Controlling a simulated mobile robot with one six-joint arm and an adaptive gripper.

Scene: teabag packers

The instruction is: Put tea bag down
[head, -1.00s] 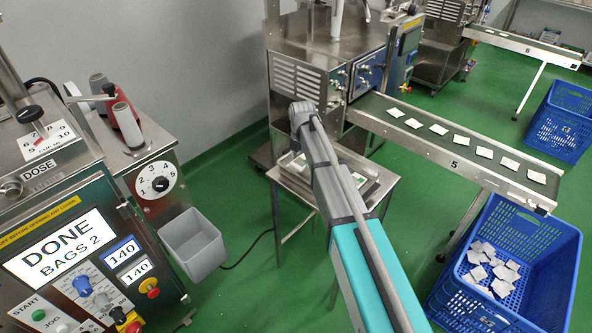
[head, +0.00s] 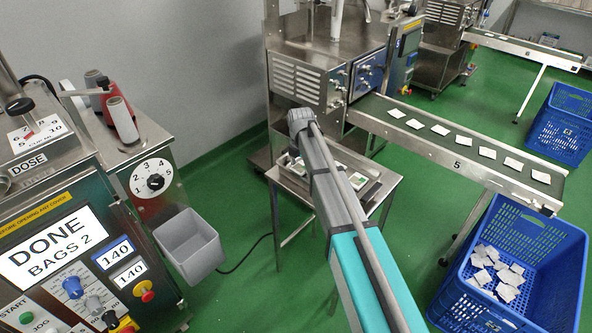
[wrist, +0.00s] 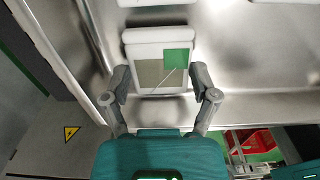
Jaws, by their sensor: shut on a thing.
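In the wrist view a tea bag (wrist: 150,74) with a white border, brownish filling, a thin string and a green tag (wrist: 177,58) lies between the two fingers of my gripper (wrist: 162,78). My gripper is shut on it from both sides, over a shiny metal surface (wrist: 250,60). I cannot tell whether the bag touches that surface. In the head view my arm hides the gripper; it reaches to the small steel table (head: 290,180), where parts of white and green items (head: 357,180) show.
Another white item (wrist: 155,3) lies just beyond the bag. The metal surface has a raised edge at left. In the head view a conveyor (head: 450,150) with several white packets, a blue crate (head: 545,235) holding packets, a grey bin (head: 190,245) and a control panel (head: 65,250) surround the table.

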